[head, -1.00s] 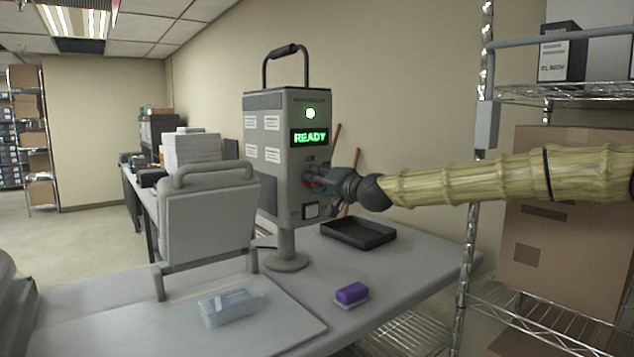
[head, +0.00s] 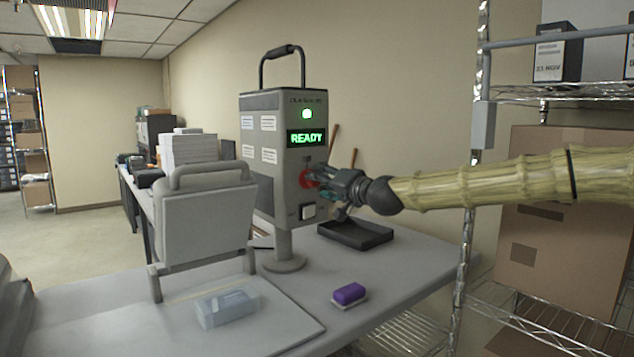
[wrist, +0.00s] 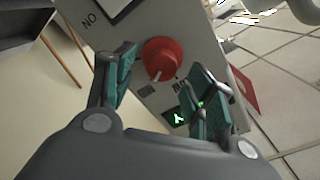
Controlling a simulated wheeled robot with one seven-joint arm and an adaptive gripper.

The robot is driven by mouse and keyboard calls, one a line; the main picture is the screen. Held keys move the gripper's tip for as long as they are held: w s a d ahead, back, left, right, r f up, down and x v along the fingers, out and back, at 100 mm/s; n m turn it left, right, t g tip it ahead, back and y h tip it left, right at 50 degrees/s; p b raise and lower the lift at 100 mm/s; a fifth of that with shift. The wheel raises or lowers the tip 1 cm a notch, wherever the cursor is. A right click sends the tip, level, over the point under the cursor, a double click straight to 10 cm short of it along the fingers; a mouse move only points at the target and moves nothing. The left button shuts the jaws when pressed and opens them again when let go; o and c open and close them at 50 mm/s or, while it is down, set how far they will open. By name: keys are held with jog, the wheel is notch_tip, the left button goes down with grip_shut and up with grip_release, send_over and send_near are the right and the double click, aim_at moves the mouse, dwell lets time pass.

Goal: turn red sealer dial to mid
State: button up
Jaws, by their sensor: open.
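The red dial (wrist: 162,58) is on the front panel of a grey sealer machine (head: 262,165). It has a pale pointer mark on its face. In the head view the dial (head: 306,179) shows just left of my gripper's fingertips. My gripper (head: 322,185) is open and faces the panel. In the wrist view my gripper's teal-padded fingers (wrist: 160,88) stand apart, with the dial between and beyond them. I see no finger closed on the dial. The machine's display (head: 307,138) reads READY under a lit green lamp (head: 306,113). A label near the dial is not clearly readable.
A white switch (head: 308,211) sits below the dial. A black tray (head: 356,236), a purple-topped block (head: 349,294) and a clear box (head: 226,308) lie on the grey table (head: 400,270). A wire rack (head: 470,170) with cartons stands at the right.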

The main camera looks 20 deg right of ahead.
jog(key=shift+v, duration=1.9)
